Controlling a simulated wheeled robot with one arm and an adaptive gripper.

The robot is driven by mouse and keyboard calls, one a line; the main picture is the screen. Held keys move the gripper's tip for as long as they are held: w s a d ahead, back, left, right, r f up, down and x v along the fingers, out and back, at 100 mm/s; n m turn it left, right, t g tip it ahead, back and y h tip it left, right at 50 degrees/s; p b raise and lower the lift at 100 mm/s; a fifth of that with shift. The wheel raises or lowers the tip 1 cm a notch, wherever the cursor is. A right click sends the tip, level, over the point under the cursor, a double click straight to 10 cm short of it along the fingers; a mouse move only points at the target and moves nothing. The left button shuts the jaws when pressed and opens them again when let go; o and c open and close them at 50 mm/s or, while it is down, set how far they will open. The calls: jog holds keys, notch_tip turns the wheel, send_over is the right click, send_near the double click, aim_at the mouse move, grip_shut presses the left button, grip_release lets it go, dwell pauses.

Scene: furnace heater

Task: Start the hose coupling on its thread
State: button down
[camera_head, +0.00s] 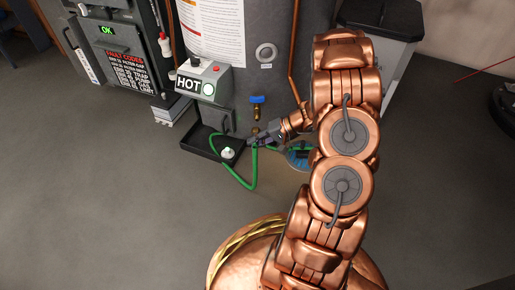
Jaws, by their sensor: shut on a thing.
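The grey tank (258,82) carries a blue-handled valve (257,100) low on its front. A small brass-coloured piece (256,131) shows below the valve, just above my gripper. My gripper (259,139) reaches in from the right and is shut on the end of the green hose (240,184), where the coupling is. The hose loops down onto the floor in front of the tank. The coupling is mostly hidden by the fingers. At this size I cannot tell whether it touches the thread.
A black tray (203,148) with a white fitting (228,153) lies left of the gripper. A blue round item (298,156) sits partly behind my arm. A control box marked HOT (203,80) and a fault-code unit (118,60) stand left.

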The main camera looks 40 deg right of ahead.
jog(key=shift+s+d+f+n, duration=0.2)
jog(key=shift+s+f+n, duration=0.25)
jog(key=shift+f, duration=0.15)
jog(key=shift+d, duration=0.1)
jog(key=shift+w+d+p, duration=0.5)
jog(key=shift+w+d, duration=0.2)
jog(key=shift+w, duration=0.35)
jog(key=shift+w+d+p, duration=0.45)
jog(key=shift+w+d, duration=0.25)
jog(key=shift+w, duration=0.35)
jog(key=shift+w+d+r, duration=0.1)
jog(key=shift+w+d, duration=0.5)
jog(key=shift+w, duration=0.3)
dwell(1.1)
jog(key=c, duration=1)
grip_release()
jog(key=shift+c, duration=0.2)
